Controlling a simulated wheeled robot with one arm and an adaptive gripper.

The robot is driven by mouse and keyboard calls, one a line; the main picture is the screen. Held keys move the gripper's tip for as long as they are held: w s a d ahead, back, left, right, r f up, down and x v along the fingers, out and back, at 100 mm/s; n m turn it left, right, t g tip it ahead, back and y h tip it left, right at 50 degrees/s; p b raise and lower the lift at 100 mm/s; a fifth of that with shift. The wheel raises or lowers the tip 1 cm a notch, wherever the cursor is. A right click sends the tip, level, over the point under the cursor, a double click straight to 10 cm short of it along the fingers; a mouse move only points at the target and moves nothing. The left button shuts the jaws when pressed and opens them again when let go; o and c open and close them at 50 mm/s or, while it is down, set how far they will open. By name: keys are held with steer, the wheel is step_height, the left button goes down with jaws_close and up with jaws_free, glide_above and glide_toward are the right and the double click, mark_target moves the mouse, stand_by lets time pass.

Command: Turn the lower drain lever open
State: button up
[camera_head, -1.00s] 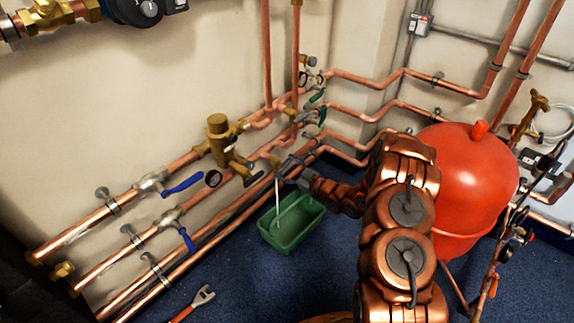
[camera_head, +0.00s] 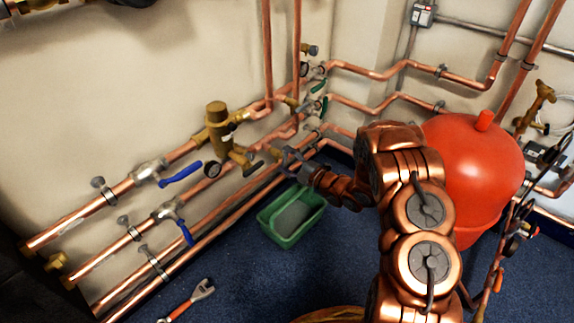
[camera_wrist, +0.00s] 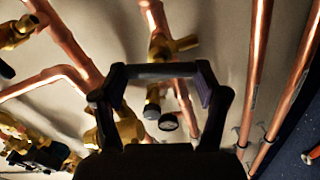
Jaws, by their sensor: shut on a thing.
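My gripper (camera_head: 289,160) is at the low pipes, beside the brass drain fitting and above the green tub (camera_head: 265,224). In the wrist view, a dark grey bar (camera_wrist: 160,71) spans between the two fingertips; it seems to be the drain lever, with my gripper shut on it. A brass valve body (camera_wrist: 160,48) with round dark ends shows just behind it. In the head view the lever itself is hidden by my gripper, so I cannot tell its exact angle. The tub stands on the floor with a grey surface inside; no stream shows above it.
Two blue levers (camera_head: 180,173) (camera_head: 186,234) sit on the pipes at left. A brass valve (camera_head: 217,118) with a gauge is above. A red tank (camera_head: 470,165) stands close right of my arm. A wrench (camera_head: 190,300) lies on the blue floor in front.

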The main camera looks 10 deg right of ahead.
steer(key=n+b, duration=0.2)
steer(key=shift+f+n+b, duration=0.3)
steer(key=shift+b, duration=0.05)
steer(key=shift+r+n+b, duration=0.1)
steer(key=shift+n+b, duration=0.2)
steer(key=shift+b, duration=0.05)
steer(key=shift+r, duration=0.1)
steer(key=o, duration=1.2)
steer(key=shift+c, duration=0.2)
steer(key=v, duration=1.2)
steer(key=shift+r, duration=0.1)
